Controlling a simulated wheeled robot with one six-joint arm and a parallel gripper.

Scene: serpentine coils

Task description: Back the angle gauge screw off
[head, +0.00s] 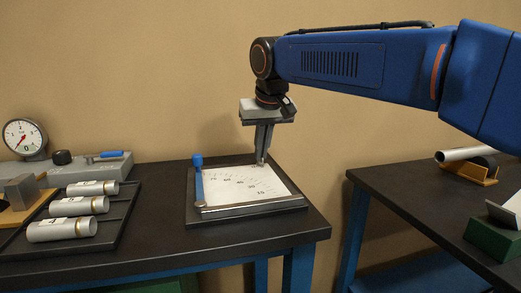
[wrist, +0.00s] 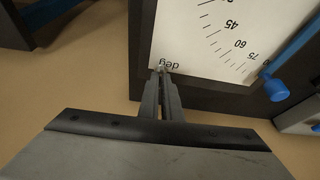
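The angle gauge (head: 238,187) is a white plate with a printed degree scale in a dark frame, lying on the left table. It also shows in the wrist view (wrist: 195,50). Its blue arm with a blue knob (head: 197,160) lies along the plate's left side; the knob (wrist: 275,88) is at the right in the wrist view. My gripper (head: 261,162) points down at the plate's back right corner. In the wrist view its fingertips (wrist: 161,70) are close together by the "deg" print, at a small metallic thing, possibly the screw. The fingertips mostly hide it; I cannot tell whether they grip it.
A dark rack with several metal cylinders (head: 68,229) stands left of the gauge. Behind it are a dial gauge (head: 24,137) and a grey box (head: 92,168). A gap separates this table from the right table (head: 420,190), which holds a tube (head: 463,153) and a green block (head: 492,238).

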